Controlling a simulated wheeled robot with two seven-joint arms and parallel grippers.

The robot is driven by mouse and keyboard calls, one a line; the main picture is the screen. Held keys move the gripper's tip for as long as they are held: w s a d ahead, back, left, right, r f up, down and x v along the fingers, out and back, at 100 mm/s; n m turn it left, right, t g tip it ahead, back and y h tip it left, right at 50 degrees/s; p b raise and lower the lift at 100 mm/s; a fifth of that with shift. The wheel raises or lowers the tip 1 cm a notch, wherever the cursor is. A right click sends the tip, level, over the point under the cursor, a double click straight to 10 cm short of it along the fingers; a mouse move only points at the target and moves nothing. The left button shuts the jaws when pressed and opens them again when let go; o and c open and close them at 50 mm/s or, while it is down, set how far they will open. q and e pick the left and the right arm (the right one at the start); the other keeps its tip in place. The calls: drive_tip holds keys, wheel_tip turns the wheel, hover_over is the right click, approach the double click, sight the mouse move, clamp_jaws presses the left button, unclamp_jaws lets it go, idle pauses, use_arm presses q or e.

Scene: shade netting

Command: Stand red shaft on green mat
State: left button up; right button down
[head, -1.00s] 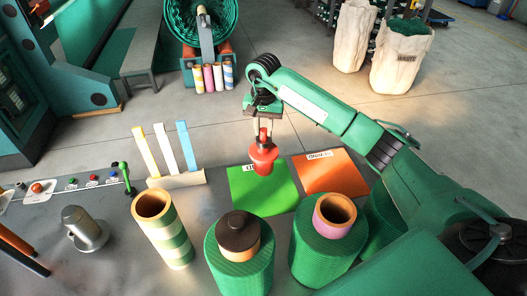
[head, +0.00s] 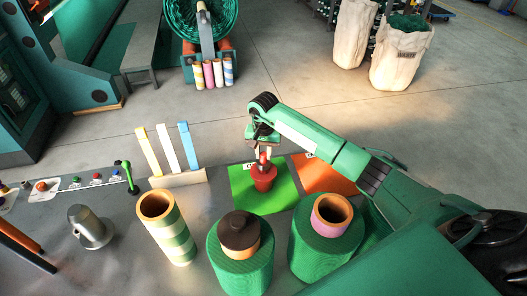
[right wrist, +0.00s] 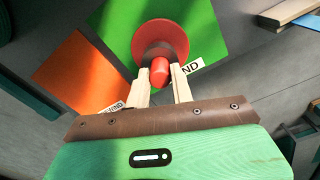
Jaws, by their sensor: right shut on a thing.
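The red shaft (head: 265,181) is upright over the green mat (head: 284,200), its wide flange around the middle and a narrow stub on top. My right gripper (head: 263,158) is shut on the stub from above. In the right wrist view the red shaft (right wrist: 160,42) sits between the two pale fingers of my right gripper (right wrist: 160,84), with the green mat (right wrist: 205,25) behind it. Whether the shaft's lower end touches the mat cannot be told. My left gripper is not in view.
An orange mat (head: 322,176) lies right of the green one. Green net rolls (head: 240,262) (head: 322,238) and a striped tube (head: 172,236) stand nearer. A grey metal fitting (head: 90,228) is at left. Coloured strips (head: 166,148) rise from a holder at the bench's back edge.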

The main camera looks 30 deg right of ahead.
drive_tip(key=c, duration=1.2)
unclamp_jaws()
wheel_tip(320, 180, up, 12)
drive_tip(key=b, duration=0.4)
drive_tip(key=shift+r, duration=0.1)
